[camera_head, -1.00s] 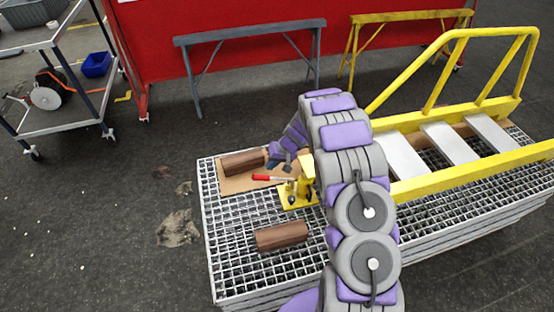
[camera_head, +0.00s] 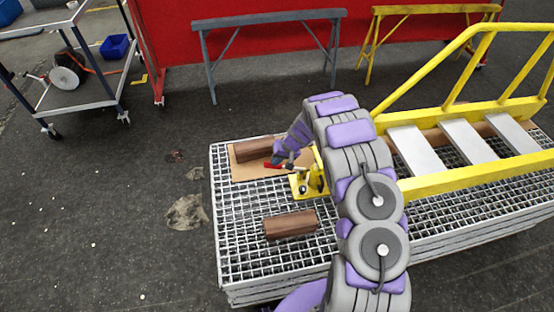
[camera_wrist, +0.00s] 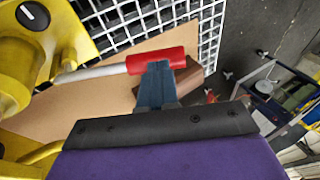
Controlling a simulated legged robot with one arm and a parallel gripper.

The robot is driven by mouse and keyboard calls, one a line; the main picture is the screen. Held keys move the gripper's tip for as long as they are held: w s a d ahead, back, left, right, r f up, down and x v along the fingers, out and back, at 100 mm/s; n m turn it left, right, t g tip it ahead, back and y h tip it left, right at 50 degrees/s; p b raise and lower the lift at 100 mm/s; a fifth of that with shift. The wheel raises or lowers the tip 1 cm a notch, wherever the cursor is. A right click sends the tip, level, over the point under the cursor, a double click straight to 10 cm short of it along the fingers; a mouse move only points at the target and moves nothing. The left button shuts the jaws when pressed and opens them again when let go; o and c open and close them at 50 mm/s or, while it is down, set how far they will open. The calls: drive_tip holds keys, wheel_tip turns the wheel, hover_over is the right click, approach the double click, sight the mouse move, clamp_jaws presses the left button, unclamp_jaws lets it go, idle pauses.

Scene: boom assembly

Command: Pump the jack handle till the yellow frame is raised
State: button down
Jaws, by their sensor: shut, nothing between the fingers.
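The jack's handle has a red grip (camera_head: 271,165) on a pale rod and points left from the yellow jack (camera_head: 310,183). In the wrist view the red grip (camera_wrist: 160,61) lies across the fingertips, and the pale rod runs left to the yellow jack body (camera_wrist: 20,75). My gripper (camera_head: 284,160) is shut and empty; its blue-grey fingers (camera_wrist: 156,82) overlap the grip's near edge. I cannot tell whether they touch it. The yellow frame (camera_head: 480,178), with silver treads and a handrail, lies over the grating at right. My arm hides its end by the jack.
The jack stands on a grating platform (camera_head: 235,245). A brown block (camera_head: 254,149) lies on a cardboard sheet (camera_head: 242,171); another brown block (camera_head: 290,225) lies nearer. Grey (camera_head: 270,18) and yellow (camera_head: 436,9) trestles stand behind. A cart (camera_head: 85,100) stands at left, with clear floor between.

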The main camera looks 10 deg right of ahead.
drive_tip(key=shift+a+f+h+p, duration=0.25)
drive_tip(key=shift+a+h+p, duration=0.05)
drive_tip(key=shift+a+p, duration=0.05)
drive_tip(key=shift+h, duration=0.4)
drive_tip(key=p+x, duration=0.1)
drive_tip(key=x, duration=0.2)
drive_tip(key=s+p+x, duration=0.1)
drive_tip(key=x, duration=0.1)
drive_tip(key=p+x, duration=0.1)
drive_tip(key=x, duration=0.2)
drive_tip(key=shift+s+a+f, duration=0.25)
drive_tip(key=shift+a+f, duration=0.1)
drive_tip(key=shift+a, duration=0.05)
drive_tip(key=shift+s+f+p, duration=0.3)
drive_tip(key=shift+f+p, duration=0.05)
drive_tip(key=shift+f, duration=0.15)
drive_tip(key=shift+s+f, duration=0.1)
drive_tip(key=shift+a+r, duration=0.1)
drive_tip(key=shift+r, duration=0.2)
wheel_tip(320, 180, up, 14)
drive_tip(key=s+a+p, duration=0.1)
drive_tip(key=a+p, duration=0.1)
drive_tip(key=shift+s+a+f+p, duration=0.2)
drive_tip(key=shift+s+p, duration=0.15)
